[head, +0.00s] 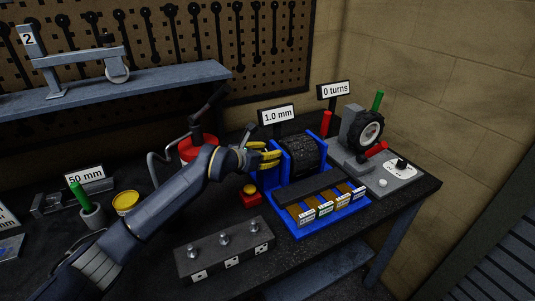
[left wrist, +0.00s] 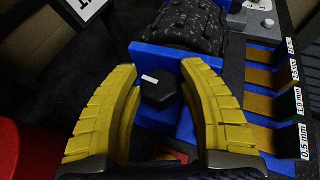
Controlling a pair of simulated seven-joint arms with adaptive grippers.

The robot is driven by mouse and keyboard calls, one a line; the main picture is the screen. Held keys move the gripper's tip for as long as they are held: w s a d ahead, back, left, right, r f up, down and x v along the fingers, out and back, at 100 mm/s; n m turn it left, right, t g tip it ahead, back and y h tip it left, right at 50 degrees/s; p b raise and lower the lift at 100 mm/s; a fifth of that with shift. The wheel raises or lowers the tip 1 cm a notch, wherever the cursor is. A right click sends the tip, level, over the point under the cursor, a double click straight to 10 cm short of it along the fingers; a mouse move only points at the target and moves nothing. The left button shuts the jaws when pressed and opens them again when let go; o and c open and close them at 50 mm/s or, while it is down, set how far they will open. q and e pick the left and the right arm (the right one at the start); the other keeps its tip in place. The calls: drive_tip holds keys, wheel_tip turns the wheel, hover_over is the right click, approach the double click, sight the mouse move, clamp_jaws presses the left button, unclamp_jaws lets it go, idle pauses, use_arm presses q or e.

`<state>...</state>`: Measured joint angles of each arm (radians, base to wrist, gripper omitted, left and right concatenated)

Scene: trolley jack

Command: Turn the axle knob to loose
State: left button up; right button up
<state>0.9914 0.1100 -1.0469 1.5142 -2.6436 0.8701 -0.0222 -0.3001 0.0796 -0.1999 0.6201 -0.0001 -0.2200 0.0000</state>
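A black hexagonal knob (left wrist: 163,92) with a short white mark sits at the side of the blue stand (left wrist: 150,57) that holds a black tyre-like roller (left wrist: 184,22). In the head view, the blue stand (head: 325,215) and the roller (head: 302,153) are right of the table's middle. My left gripper (head: 268,157) is at the stand's left side. In the left wrist view, its yellow fingers (left wrist: 160,72) are spread, one on each side of the knob; I cannot tell if they touch it. My right gripper is not in view.
A "1.0 mm" sign (head: 278,115) stands behind the stand. Labelled colour slots (head: 320,207) lie at its front. A grey base with a wheel (head: 369,132) and a small black knob (head: 402,164) is to the right. A red-and-yellow button (head: 250,194) and a grey block (head: 225,250) are nearby.

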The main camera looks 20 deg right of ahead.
use_arm(q)
drive_tip(key=o, duration=0.4)
drive_tip(key=v, duration=1.2)
drive_tip(key=shift+w, duration=0.1)
